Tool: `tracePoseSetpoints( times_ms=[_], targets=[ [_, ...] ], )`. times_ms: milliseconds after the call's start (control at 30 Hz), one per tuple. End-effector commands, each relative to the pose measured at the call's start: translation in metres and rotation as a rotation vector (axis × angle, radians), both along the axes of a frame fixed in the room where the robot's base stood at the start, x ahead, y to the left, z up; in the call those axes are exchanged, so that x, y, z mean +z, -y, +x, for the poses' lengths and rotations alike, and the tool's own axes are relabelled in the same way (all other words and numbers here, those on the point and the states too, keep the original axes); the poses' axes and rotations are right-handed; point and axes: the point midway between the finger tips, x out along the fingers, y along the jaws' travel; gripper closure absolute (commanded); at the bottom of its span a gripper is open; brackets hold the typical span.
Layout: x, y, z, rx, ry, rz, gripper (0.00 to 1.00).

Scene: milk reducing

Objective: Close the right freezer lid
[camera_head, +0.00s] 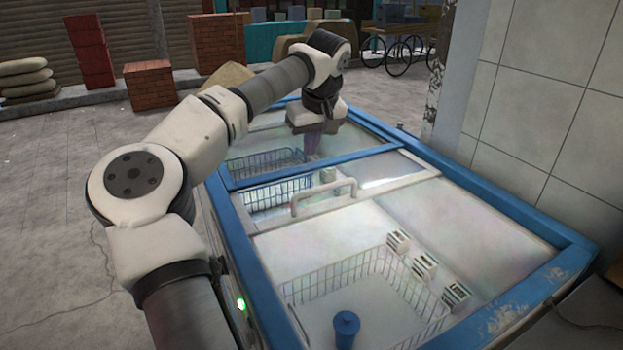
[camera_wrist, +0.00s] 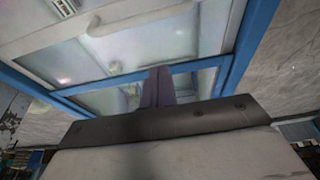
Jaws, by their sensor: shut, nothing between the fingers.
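The chest freezer (camera_head: 248,240) has a blue rim and pale glass-like lids. A pale lid panel with a white handle (camera_head: 323,197) lies around the middle and near part of the top. A blue-framed panel (camera_head: 300,168) lies farther back; its blue bar also shows in the wrist view (camera_wrist: 205,66). I cannot tell surely which panel is the right lid. My gripper (camera_head: 313,152) points down over the far part, beyond the blue bar, its fingers together and empty. In the wrist view my fingertips (camera_wrist: 158,72) overlap the blue bar; contact is unclear.
Inside the freezer are wire baskets (camera_head: 345,283), a blue canister (camera_head: 346,326) and small white cartons (camera_head: 424,264). A tiled wall (camera_head: 550,110) stands close on the right. Brick stacks (camera_head: 150,85) and sacks (camera_head: 25,78) are far behind; the paved floor at left is clear.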

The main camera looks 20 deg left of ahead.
Motion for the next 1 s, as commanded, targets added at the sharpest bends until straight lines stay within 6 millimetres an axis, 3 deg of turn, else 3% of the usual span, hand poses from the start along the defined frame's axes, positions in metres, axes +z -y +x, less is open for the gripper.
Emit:
tracePoseSetpoints(
  times_ms=[167,567,800,1000],
  targets=[
    [-0.017,-0.006,0.003,0.003,-0.008,0.007,1.0],
    [-0.097,-0.023,0.021,0.001,-0.007,0.003,1.0],
    [-0.087,-0.001,-0.001,0.0,-0.004,0.005,1.0],
    [-0.086,0.005,-0.007,0.002,-0.004,0.004,1.0]
  ],
)
